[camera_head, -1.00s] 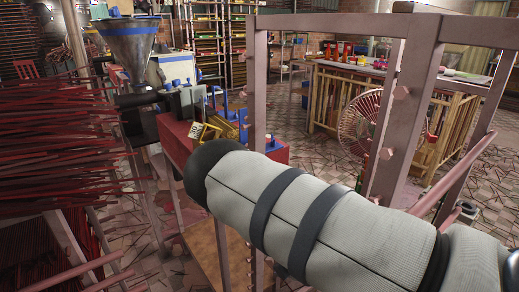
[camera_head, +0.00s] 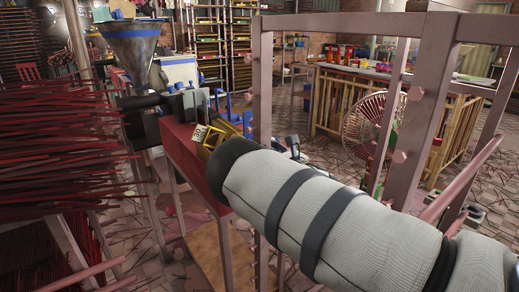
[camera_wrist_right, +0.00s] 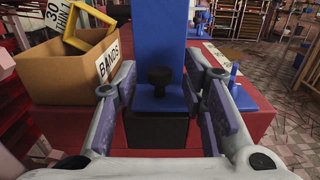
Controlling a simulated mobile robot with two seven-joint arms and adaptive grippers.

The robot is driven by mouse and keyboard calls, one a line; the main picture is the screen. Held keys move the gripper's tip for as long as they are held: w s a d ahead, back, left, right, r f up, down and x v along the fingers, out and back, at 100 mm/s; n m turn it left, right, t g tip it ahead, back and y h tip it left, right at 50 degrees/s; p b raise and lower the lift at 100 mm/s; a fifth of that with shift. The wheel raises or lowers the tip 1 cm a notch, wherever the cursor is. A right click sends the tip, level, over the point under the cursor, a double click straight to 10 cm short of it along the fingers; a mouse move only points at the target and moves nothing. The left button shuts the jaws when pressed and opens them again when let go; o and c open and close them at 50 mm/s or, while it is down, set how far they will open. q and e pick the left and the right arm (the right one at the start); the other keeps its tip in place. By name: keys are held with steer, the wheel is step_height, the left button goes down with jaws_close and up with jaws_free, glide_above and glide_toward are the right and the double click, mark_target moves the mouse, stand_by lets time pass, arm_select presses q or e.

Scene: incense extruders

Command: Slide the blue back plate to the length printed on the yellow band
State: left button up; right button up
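In the right wrist view a tall blue plate (camera_wrist_right: 158,45) stands upright in the middle. A black knob (camera_wrist_right: 160,78) is in front of its lower part, above a black block (camera_wrist_right: 157,128). My right gripper (camera_wrist_right: 168,86) is open, with one finger on each side of the knob and plate; I see no contact. A yellow band (camera_wrist_right: 90,28) rests on a cardboard box (camera_wrist_right: 70,85) marked "BANDS"; a card (camera_wrist_right: 62,15) behind reads "30 THIN 1". My left gripper is not in view.
The red bench top (camera_wrist_right: 170,162) carries the box and a small blue part (camera_wrist_right: 235,75) at right. In the head view a metal frame post (camera_head: 262,90) stands close to my forearm. Red incense sticks (camera_head: 50,140) fill the left. A steel funnel (camera_head: 133,48) stands behind.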

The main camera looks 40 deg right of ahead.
steer(key=shift+w, duration=0.55)
